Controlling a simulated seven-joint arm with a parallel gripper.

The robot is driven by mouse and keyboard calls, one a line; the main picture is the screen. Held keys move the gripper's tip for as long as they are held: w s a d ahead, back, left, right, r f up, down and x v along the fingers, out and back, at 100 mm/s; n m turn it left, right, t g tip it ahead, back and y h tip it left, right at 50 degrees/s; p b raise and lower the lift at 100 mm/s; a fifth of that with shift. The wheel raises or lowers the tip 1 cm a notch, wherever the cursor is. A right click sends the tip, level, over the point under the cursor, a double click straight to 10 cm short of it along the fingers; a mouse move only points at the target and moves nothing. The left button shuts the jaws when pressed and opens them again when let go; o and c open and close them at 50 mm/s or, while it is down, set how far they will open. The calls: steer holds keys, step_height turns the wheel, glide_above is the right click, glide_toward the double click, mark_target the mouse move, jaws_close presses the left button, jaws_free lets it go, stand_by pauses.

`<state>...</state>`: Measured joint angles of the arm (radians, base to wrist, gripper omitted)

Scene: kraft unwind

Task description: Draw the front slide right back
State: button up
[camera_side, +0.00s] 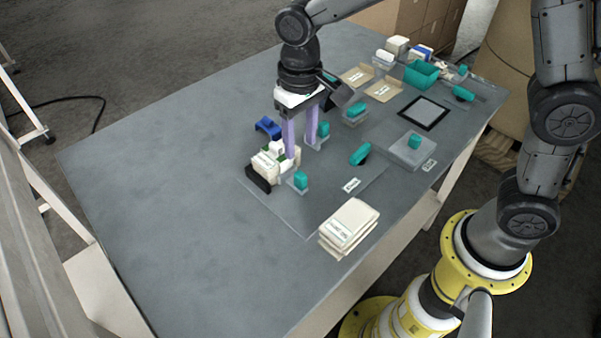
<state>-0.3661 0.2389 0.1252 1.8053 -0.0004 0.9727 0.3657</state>
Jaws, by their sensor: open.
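My gripper (301,147) points down with its two pale purple fingers apart, above the near part of the table. Nothing shows between the fingers. A white block-like fixture (268,167) stands just left of and below the fingers, partly overlapped by them. A teal knob (301,180) on a small grey base sits at its right side, nearer the camera than the fingers. Another teal knob (323,128) shows right behind the right finger. I cannot tell for certain which part is the front slide, or how far it is drawn. I see no contact between the fingers and either knob.
A stack of white packets (348,224) lies near the front edge. A blue part (268,127) sits behind the fixture. A grey block with a teal knob (413,150), a black frame (424,112) and a teal bin (421,74) stand to the right. The table's left side is clear.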

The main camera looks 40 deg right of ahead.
mark_target(301, 174)
step_height(301, 174, down, 10)
steer(key=shift+f, duration=0.1)
stand_by(0.4)
jaws_close()
stand_by(1.2)
